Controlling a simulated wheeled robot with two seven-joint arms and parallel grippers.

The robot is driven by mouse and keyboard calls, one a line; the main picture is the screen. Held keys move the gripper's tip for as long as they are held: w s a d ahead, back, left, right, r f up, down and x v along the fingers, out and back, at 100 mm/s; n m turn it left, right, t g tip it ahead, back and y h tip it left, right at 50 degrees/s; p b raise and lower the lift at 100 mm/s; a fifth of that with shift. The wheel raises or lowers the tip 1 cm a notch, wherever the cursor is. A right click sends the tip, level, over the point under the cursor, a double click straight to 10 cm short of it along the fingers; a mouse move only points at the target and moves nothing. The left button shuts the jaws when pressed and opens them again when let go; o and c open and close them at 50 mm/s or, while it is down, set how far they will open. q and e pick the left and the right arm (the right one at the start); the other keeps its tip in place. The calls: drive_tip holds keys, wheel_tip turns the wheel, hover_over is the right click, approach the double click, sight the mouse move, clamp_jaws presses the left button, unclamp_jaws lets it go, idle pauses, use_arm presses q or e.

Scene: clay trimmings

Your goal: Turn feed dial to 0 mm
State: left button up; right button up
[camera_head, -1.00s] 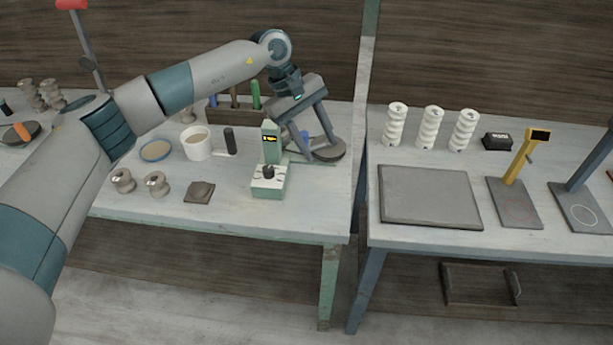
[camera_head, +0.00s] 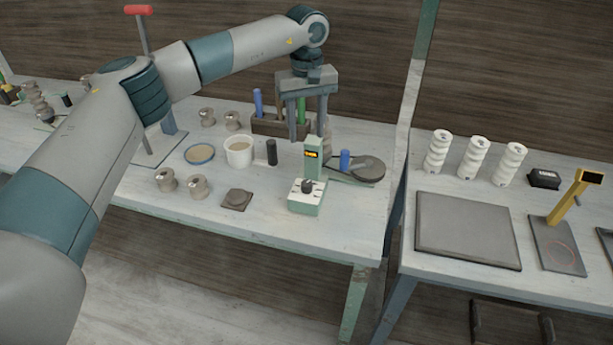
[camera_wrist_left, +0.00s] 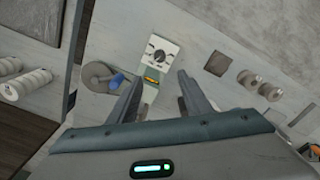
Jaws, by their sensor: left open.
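The feed dial (camera_head: 307,186) is a dark knob on the pale top of a small green box (camera_head: 305,206). A green post with a lit orange display (camera_head: 311,154) stands behind it; the digits are too small to read. In the left wrist view the dial (camera_wrist_left: 159,56) sits on a white face, with the display (camera_wrist_left: 152,82) nearer the fingers. My left gripper (camera_head: 308,138) is open and points down, above and behind the dial, apart from it. My right gripper is not in view.
A round grey disc with a blue handle (camera_head: 345,160) lies right of the post. A dark cylinder (camera_head: 271,152), a white cup (camera_head: 239,152) and a tool rack (camera_head: 268,127) stand close by on the left. The bench front (camera_head: 290,235) is clear.

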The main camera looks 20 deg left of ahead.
sight(306, 182)
use_arm(q)
wheel_tip(306, 182, down, 16)
drive_tip(key=p, duration=0.6)
drive_tip(key=shift+r, duration=0.25)
drive_tip(key=shift+f, duration=0.45)
drive_tip(key=c, duration=1.1)
